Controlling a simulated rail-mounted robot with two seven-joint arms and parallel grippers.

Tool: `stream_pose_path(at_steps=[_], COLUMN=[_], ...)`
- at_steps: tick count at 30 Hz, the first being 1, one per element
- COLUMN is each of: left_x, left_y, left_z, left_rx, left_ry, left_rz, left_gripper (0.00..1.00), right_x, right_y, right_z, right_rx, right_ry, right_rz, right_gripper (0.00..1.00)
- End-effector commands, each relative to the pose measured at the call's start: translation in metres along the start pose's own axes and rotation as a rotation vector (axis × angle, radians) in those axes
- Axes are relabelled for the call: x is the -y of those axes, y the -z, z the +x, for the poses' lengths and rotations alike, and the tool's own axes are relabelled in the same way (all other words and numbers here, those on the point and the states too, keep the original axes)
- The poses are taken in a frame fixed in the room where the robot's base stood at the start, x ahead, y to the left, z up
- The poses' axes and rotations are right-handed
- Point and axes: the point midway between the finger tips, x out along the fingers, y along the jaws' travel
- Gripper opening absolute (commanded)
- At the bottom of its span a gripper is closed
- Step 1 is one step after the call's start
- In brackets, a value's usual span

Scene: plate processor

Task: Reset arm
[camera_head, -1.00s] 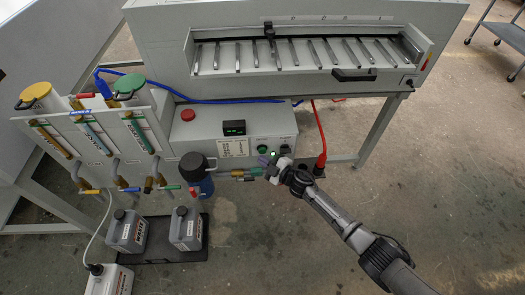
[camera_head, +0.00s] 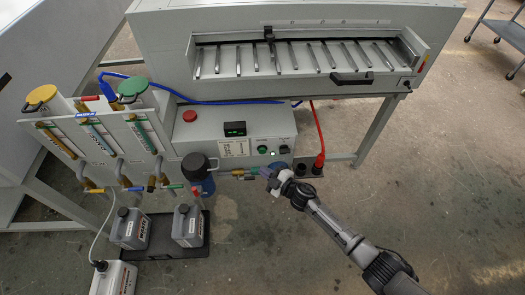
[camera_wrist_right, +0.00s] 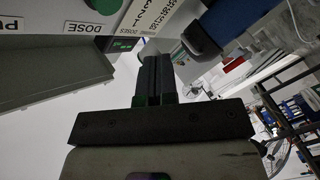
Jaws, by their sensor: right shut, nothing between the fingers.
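My right gripper (camera_head: 264,171) is in front of the lower edge of the grey control box (camera_head: 185,134). In the right wrist view its dark fingers (camera_wrist_right: 152,78) are together with nothing between them. The green button (camera_head: 262,150) on the box is just above the gripper in the head view. It looks like the large green round part by the "DOSE" label in the wrist view (camera_wrist_right: 105,4). The fingers appear apart from the panel. My left gripper is not in view.
A blue bottle with a black cap (camera_head: 196,166) and brass fittings are left of the gripper. A red plug (camera_head: 319,160) is to the right. The plate processor (camera_head: 160,45) stands behind. Grey canisters (camera_head: 130,229) sit at lower left. Open floor lies at right.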

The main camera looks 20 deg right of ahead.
Motion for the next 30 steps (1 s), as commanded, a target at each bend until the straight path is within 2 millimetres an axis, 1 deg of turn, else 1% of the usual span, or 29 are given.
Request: stream_pose_path(at_steps=[11, 24, 26, 29, 30], left_x=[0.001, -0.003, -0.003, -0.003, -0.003], left_y=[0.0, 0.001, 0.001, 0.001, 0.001], left_z=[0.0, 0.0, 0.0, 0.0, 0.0], left_rx=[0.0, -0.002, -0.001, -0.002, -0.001], left_ry=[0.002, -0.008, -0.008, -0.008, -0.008], left_rz=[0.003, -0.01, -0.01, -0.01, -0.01], left_gripper=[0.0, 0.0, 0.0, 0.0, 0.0], right_x=[0.0, 0.0, -0.001, -0.005, -0.007], right_y=[0.0, 0.0, -0.004, -0.02, -0.03], right_z=[0.0, 0.0, 0.0, -0.001, -0.003], right_rx=[0.0, 0.0, 0.024, 0.124, 0.186], right_ry=[0.0, 0.0, -0.005, -0.028, -0.043], right_rz=[0.0, -0.009, -0.021, -0.042, -0.044], right_gripper=[0.0, 0.0, 0.0, 0.0, 0.0])
